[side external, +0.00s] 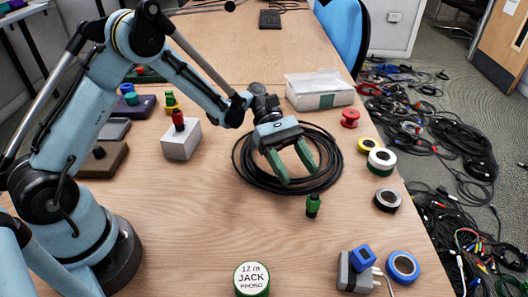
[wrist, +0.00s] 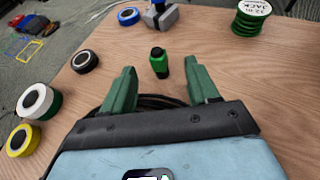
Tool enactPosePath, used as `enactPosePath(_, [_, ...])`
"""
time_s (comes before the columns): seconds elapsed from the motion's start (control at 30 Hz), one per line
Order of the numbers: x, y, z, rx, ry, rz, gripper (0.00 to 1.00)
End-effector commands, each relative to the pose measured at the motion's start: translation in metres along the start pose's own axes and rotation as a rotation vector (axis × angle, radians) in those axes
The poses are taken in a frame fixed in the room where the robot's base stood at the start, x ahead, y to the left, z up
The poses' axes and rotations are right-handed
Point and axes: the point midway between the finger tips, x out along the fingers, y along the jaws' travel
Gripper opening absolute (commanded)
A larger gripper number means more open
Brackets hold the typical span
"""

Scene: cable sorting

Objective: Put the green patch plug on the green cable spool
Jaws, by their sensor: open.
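The green patch plug (side external: 313,206) stands on the table just in front of the coiled black cable, and it shows in the wrist view (wrist: 159,63) beyond and between my fingertips. My gripper (side external: 299,179) is open and empty, low over the black coil, with its fingers pointing toward the plug and apart from it. The green cable spool (side external: 252,279), with a white label reading "12 m JACK PHONO", stands at the front edge of the side view. In the wrist view the spool (wrist: 250,17) is at the top right, its green windings visible.
A black cable coil (side external: 244,170) lies under my gripper. Tape rolls (side external: 381,160) line the right edge, with a blue roll (side external: 402,267) beside a grey block with a blue part (side external: 356,272). A white block holds a red plug (side external: 178,120). Table between plug and spool is clear.

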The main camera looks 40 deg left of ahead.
Motion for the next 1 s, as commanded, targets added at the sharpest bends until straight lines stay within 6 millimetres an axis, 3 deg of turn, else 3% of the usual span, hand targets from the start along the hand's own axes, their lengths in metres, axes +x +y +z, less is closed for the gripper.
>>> enactPosePath(0.1, [-0.015,0.000,0.000,0.000,0.000,0.001,0.59])
enactPosePath(0.37, [-0.026,0.000,0.011,0.049,0.057,0.029,0.59])
enactPosePath(0.67, [-0.043,-0.013,0.041,0.327,0.385,0.120,0.59])
enactPosePath(1.0, [-0.074,-0.058,0.052,0.723,0.833,0.073,0.59])
